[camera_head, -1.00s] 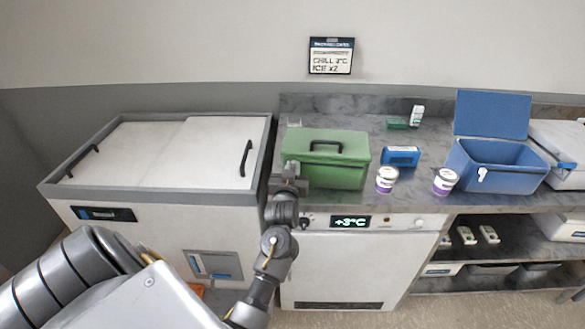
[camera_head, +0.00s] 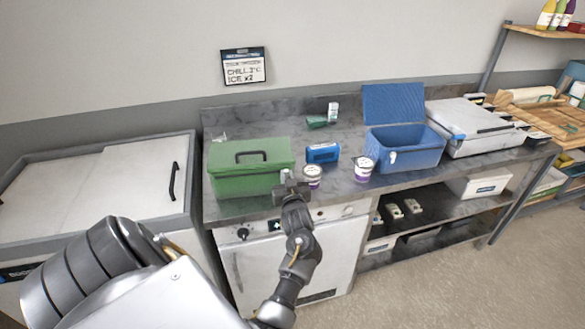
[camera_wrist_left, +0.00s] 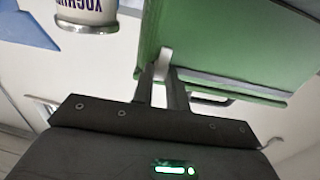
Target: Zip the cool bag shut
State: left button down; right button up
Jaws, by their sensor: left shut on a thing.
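The green cool bag (camera_head: 240,180) stands at the left of the counter with its lid down and a dark handle on top. It also shows in the left wrist view (camera_wrist_left: 230,40). My left gripper (camera_head: 287,180) is at the bag's front right corner. In the left wrist view, its fingers (camera_wrist_left: 165,78) are shut on a small white zip pull (camera_wrist_left: 165,62) at the bag's edge. The fingers hide part of the pull. How well the seam is closed along its length is too small to tell. My right gripper is not in view.
Two yoghurt pots (camera_head: 312,176) (camera_head: 364,169) and a blue ice pack (camera_head: 323,153) stand right of the bag. One pot is close beside my gripper. A blue cool bag (camera_head: 405,157) stands open farther right. A chest freezer (camera_head: 110,180) is at the left.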

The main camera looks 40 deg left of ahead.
pick_arm(q)
jog(key=shift+w+d, duration=0.15)
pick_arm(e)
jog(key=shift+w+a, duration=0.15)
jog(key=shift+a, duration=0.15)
pick_arm(q)
jog(key=c, duration=1.4)
grip_release()
jog(key=shift+w+d, duration=0.1)
jog(key=shift+o, duration=0.2)
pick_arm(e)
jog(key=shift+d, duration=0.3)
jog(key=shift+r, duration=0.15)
